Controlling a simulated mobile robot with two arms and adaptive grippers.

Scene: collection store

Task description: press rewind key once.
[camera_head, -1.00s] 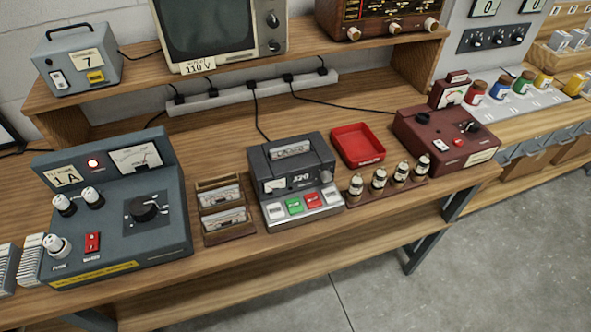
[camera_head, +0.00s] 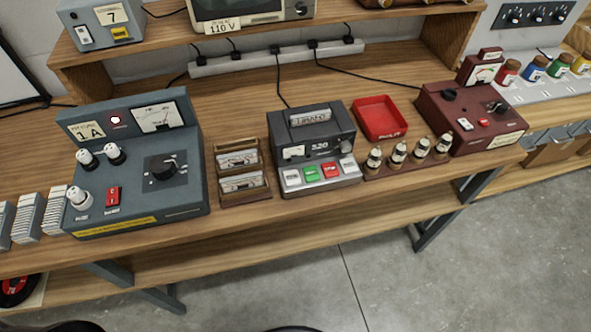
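The dark grey cassette player (camera_head: 325,134) stands on the wooden bench near the middle of the view. A cassette shows in the window (camera_head: 310,117) on its top. Along its front is a row of keys: a silver key (camera_head: 292,177) at the left, a green key (camera_head: 311,173), a red key (camera_head: 331,170) and a silver key (camera_head: 349,165) at the right. The marks on the keys are too small to read, so I cannot tell which is rewind. Neither of my grippers shows in the view.
A rack with two cassettes (camera_head: 241,195) stands left of the player, and a grey power unit (camera_head: 135,214) farther left. A red tray (camera_head: 380,118) and a row of small tubes (camera_head: 398,152) are at its right. A maroon meter box (camera_head: 460,110) stands beyond.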

